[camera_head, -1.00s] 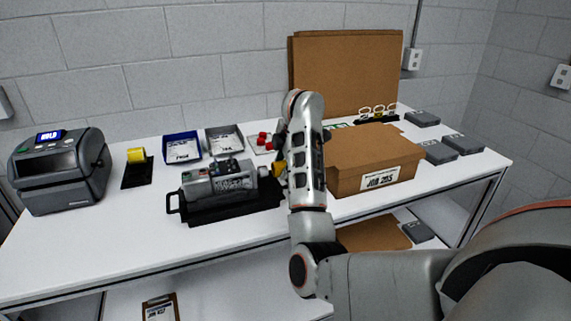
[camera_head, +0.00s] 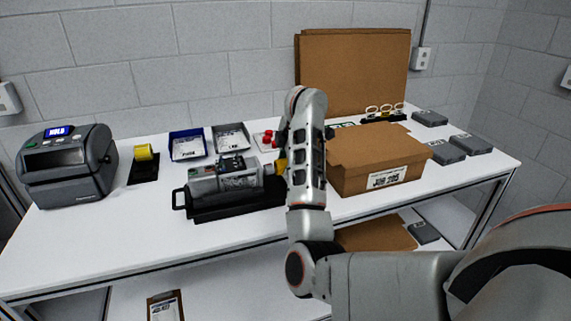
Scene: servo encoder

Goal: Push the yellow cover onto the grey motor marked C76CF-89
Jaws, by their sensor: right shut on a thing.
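The grey motor (camera_head: 225,178) lies on its side in a black cradle (camera_head: 235,207) with a handle at its left end. The print on its label is too small to read. A yellow piece (camera_head: 281,164), which I take to be the cover, shows at the motor's right end, mostly hidden behind my right arm. My right gripper (camera_head: 284,160) is shut on this yellow cover, its fingers largely hidden by the arm. The cover is close to the motor's shaft end; I cannot tell whether they touch. My left gripper is not in view.
A label printer (camera_head: 66,165) and a yellow roll on a black stand (camera_head: 144,152) are at the left. Blue (camera_head: 187,146) and grey (camera_head: 231,138) bins stand behind the motor. A cardboard box (camera_head: 375,160) is right of my arm. The table's front left is clear.

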